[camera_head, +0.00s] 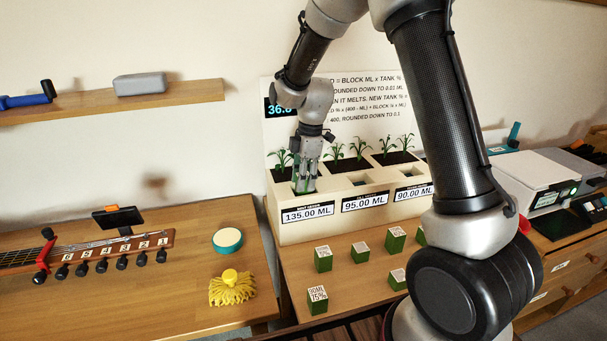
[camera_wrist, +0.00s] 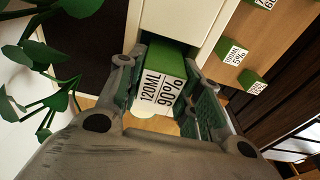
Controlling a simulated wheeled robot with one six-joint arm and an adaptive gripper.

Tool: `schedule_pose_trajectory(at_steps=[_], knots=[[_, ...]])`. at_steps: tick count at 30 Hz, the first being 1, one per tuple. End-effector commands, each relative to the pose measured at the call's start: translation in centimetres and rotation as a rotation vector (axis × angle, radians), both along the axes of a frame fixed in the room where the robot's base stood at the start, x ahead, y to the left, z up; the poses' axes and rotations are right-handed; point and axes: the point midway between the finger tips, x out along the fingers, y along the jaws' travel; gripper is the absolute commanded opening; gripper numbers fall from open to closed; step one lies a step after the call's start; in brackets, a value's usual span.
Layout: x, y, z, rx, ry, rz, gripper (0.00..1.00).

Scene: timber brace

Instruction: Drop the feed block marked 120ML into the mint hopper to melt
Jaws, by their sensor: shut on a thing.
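My gripper (camera_head: 305,180) points down over the left end of the white planter box, at the hopper (camera_head: 282,224) with the 135.00 ML display. The small name above that display is too small to read surely. In the wrist view, my gripper (camera_wrist: 163,85) is shut on a green block with a white top reading 120ML 90% (camera_wrist: 161,88). The block sits between both fingers, beside the white hopper wall (camera_wrist: 190,18). In the head view the block is mostly hidden by the fingers. I cannot tell how deep it is in the opening.
Two more hoppers show 95.00 ML (camera_head: 365,201) and 90.00 ML (camera_head: 412,192), with plants behind. Several green blocks, one marked 75% (camera_head: 317,300), stand on the table in front. A guitar (camera_head: 85,252), a yellow mop head (camera_head: 232,288) and a round tin (camera_head: 228,240) lie left.

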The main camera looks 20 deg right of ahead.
Motion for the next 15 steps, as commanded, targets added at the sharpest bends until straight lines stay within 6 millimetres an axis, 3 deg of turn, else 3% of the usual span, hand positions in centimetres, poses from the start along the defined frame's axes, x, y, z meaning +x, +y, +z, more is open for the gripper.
schedule_pose_trajectory(at_steps=[5,6,9,15], knots=[[0.01,0.01,0.01,0.000,0.000,0.000,0.09],[0.01,0.01,0.02,0.000,0.000,0.000,0.39],[0.01,0.01,0.02,0.000,0.000,0.000,0.57],[0.00,0.01,0.03,0.000,0.000,0.000,0.60]])
